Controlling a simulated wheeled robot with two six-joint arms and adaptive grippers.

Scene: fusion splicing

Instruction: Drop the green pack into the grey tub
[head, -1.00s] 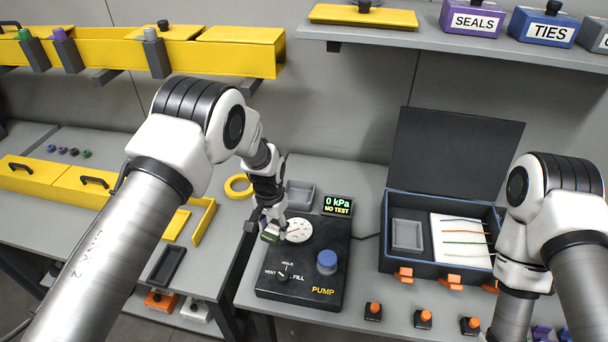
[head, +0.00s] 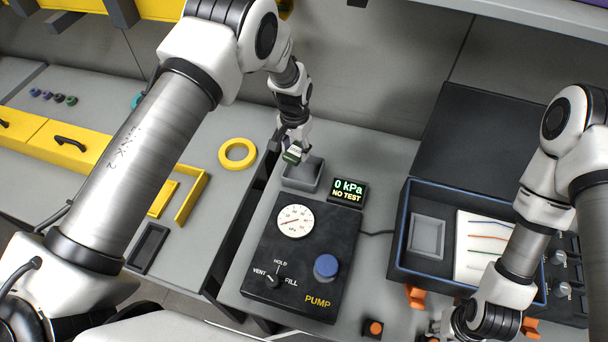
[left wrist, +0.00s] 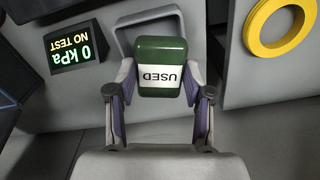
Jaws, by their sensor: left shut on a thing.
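The green pack (head: 292,155), with a white label reading USED, is held in my left gripper (head: 296,148). The left wrist view shows the pack (left wrist: 162,60) gripped between the two fingers (left wrist: 160,98). The grey tub (head: 304,184) sits on the bench behind the pump panel. In the head view the pack overlaps the tub's back left part and appears above it. In the left wrist view the tub's rim (left wrist: 122,44) shows behind the pack, which hides much of the tub. My right gripper (head: 450,324) is partly visible at the bottom edge; its jaw opening is unclear.
A black pump panel (head: 308,237) with a gauge and knobs stands in front of the tub. A display (head: 347,192) reading 0 kPa NO TEST is beside the tub. A yellow ring (head: 237,154) lies to the left. An open blue-edged case (head: 402,232) stands to the right.

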